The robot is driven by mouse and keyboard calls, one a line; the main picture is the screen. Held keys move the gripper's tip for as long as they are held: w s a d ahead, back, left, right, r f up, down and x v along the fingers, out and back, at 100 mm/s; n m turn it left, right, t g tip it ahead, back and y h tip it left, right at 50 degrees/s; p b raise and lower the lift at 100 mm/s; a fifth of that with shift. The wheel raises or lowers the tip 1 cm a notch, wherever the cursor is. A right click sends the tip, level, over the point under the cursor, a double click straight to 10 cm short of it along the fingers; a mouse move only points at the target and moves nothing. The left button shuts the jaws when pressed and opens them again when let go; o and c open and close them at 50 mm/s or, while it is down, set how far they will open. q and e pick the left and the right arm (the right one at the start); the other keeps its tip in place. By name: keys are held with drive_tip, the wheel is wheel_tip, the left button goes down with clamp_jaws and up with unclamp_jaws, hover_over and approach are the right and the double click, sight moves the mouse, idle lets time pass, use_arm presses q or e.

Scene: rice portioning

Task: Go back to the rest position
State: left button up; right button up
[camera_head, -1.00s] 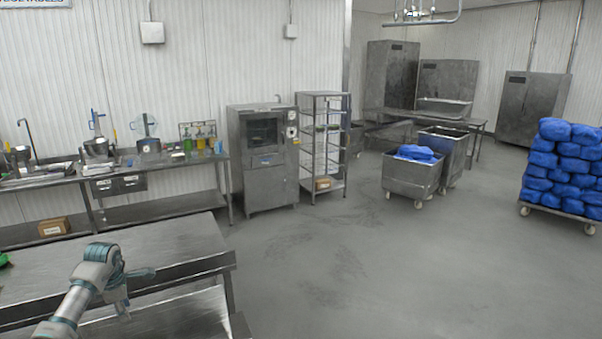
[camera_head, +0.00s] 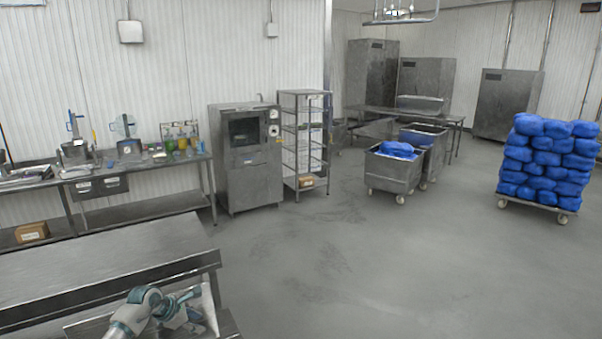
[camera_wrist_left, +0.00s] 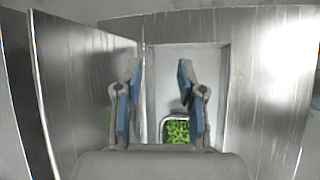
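My left gripper (camera_head: 188,302) is low in the head view, at the front edge of the steel table (camera_head: 110,262). In the left wrist view the left gripper (camera_wrist_left: 158,75) has its two blue-padded fingers well apart with nothing between the tips. Beyond the fingers in that view are steel panels and a small metal-rimmed container with green contents (camera_wrist_left: 177,131). My right gripper is not in view.
A steel cabinet oven (camera_head: 247,160) and a wire shelf rack (camera_head: 304,140) stand by the wall. A counter with equipment (camera_head: 130,178) is at the left. Wheeled bins (camera_head: 395,172) and a cart of blue sacks (camera_head: 545,165) stand further right. The middle floor is clear.

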use_arm(q)
drive_tip(key=d+f+n+t+h, duration=0.1)
drive_tip(key=d+f+h, duration=0.15)
drive_tip(key=d, duration=0.55)
drive_tip(key=d+f+h, duration=0.1)
drive_tip(key=d+h, duration=0.2)
drive_tip(key=d, duration=0.4)
drive_tip(key=s+d+r+n+t+h, duration=0.3)
drive_tip(key=s+d+n+t, duration=0.45)
drive_tip(key=d+n, duration=0.45)
drive_tip(key=s+a+f+n+y, duration=0.7)
drive_tip(key=n, duration=0.6)
drive_tip(key=s+a+f+n+y, duration=0.6)
drive_tip(key=n, duration=0.7)
drive_tip(key=s+a+f+n+g, duration=0.1)
drive_tip(key=s+f+n+g, duration=0.35)
drive_tip(key=s, duration=0.85)
drive_tip(key=s+a+f+n+g, duration=0.2)
drive_tip(key=s+f+n+g, duration=0.3)
drive_tip(key=s, duration=0.8)
wheel_tip(320, 180, down, 26)
drive_tip(key=s+m+g+b, duration=0.1)
drive_tip(key=m+g+b, duration=0.1)
drive_tip(key=s+a+f+g+b, duration=0.1)
drive_tip(key=s+a+f, duration=0.1)
drive_tip(key=s+f, duration=1.6)
drive_tip(key=shift+s+a+f, duration=0.3)
drive_tip(key=shift+a+f, duration=0.1)
drive_tip(key=shift+f, duration=0.4)
